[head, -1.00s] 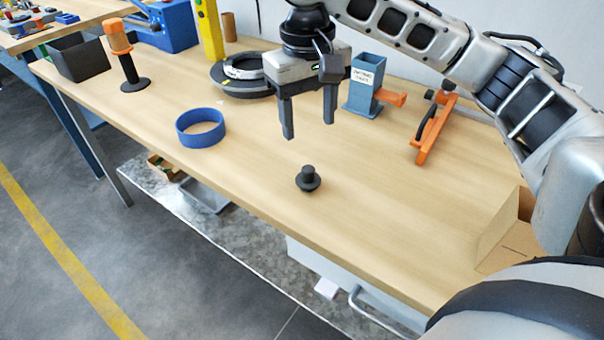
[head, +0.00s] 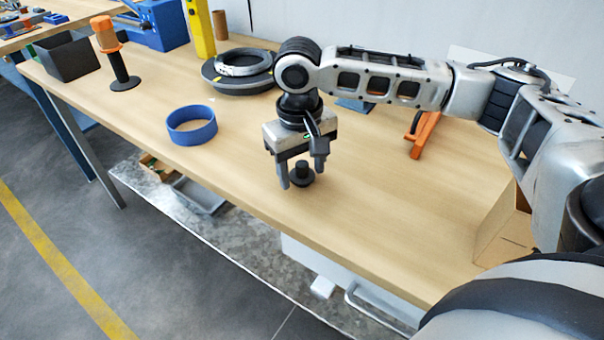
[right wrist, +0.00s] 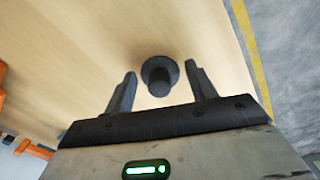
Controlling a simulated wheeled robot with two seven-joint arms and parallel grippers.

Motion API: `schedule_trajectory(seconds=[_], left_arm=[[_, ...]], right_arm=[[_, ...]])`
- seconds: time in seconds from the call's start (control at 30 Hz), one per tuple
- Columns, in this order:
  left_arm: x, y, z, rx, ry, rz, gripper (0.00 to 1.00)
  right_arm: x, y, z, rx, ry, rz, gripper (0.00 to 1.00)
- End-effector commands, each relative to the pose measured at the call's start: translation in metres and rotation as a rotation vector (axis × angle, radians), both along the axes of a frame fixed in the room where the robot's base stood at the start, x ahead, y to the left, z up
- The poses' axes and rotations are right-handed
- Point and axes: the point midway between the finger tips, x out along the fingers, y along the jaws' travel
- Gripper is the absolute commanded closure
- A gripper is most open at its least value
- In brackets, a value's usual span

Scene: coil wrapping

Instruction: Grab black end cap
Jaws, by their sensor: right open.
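The black end cap (head: 300,176) stands upright on the wooden table, with a round flange at its base and a narrower knob on top. My right gripper (head: 301,181) is open and points down at it, its fingers partly in front of the cap in the head view. In the right wrist view the end cap (right wrist: 158,75) shows between and just beyond the two fingertips of the gripper (right wrist: 160,75). The fingers look apart from the cap on both sides. My left gripper is not in view.
A blue ring (head: 191,126) lies to the left on the table (head: 380,225). A cardboard box (head: 505,230) is at the right. The table's front edge is near the cap.

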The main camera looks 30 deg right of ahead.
Motion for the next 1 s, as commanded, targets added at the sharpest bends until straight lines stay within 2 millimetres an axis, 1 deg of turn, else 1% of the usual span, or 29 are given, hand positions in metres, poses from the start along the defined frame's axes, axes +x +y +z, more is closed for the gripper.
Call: schedule_trajectory(seconds=[0.13,0.17,0.2,0.27,0.6,0.73,0.87,0.97,1.0], left_arm=[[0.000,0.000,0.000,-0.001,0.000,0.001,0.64],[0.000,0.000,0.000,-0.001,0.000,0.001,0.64],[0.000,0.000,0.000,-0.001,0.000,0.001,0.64],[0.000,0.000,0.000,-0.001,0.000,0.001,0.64],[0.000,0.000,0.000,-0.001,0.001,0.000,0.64],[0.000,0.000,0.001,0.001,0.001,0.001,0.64],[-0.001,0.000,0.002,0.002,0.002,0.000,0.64],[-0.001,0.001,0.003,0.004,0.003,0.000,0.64],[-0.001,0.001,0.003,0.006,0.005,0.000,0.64]], right_arm=[[0.000,0.000,0.000,0.000,0.000,0.000,0.44],[0.000,0.000,0.000,0.000,0.000,0.000,0.52],[0.000,0.000,0.000,0.000,0.000,0.000,0.63],[0.000,0.000,0.001,0.000,0.000,-0.001,0.79],[0.000,0.000,0.001,0.000,-0.001,0.000,0.80],[0.001,0.000,0.006,0.001,-0.002,0.000,0.80],[0.001,0.000,0.018,0.001,-0.004,0.000,0.80],[0.001,0.001,0.035,0.003,-0.004,0.000,0.80],[-0.004,0.006,0.041,0.003,-0.004,0.004,0.80]])
